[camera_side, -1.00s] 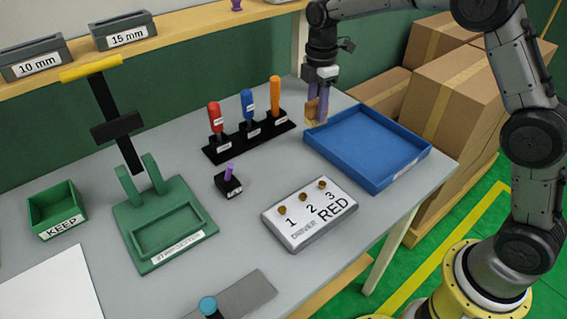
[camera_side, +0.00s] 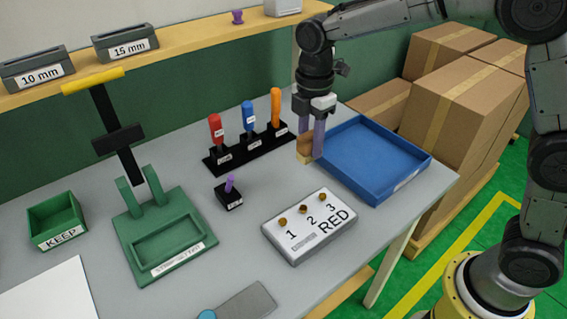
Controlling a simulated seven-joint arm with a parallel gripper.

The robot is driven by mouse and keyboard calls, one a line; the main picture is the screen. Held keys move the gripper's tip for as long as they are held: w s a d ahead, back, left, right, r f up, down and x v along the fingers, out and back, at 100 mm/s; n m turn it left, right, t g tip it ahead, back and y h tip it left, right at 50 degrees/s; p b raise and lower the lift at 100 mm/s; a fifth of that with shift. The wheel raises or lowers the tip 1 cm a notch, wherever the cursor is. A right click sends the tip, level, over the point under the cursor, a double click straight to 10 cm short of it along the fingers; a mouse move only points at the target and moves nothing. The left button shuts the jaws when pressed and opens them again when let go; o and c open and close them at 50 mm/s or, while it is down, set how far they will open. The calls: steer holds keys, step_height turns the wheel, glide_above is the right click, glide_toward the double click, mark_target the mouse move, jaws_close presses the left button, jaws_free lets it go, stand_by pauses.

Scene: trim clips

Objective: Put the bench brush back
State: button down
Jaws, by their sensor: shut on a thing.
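The bench brush (camera_side: 305,146) is a small tan wooden block with paler bristles at its lower end. My gripper (camera_side: 312,140) is shut on it, with purple fingers pointing down. It holds the brush upright at the left edge of the blue tray (camera_side: 383,185), toward the tray's back left corner. The near finger hides part of the brush. I cannot tell whether the bristles touch the table.
A black rack (camera_side: 228,157) with red, blue and orange drivers stands just left of the brush. A white card block (camera_side: 310,225) marked 1 2 3 RED lies in front. A small black block (camera_side: 229,200) with a purple peg, a green press (camera_side: 165,235) and a KEEP bin (camera_side: 57,220) are farther left.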

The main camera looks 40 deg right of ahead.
steer(key=w+f, duration=0.2)
steer(key=w+a+f, duration=0.1)
steer(key=w+f, duration=0.4)
steer(key=shift+a, duration=0.35)
steer(key=shift+s+f, duration=0.1)
steer(key=shift+f, duration=1.3)
steer(key=shift+f, duration=0.15)
steer(key=c, duration=0.5)
jaws_free()
step_height(320, 180, up, 12)
steer(key=shift+r, duration=0.15)
steer(key=shift+s+r, duration=0.1)
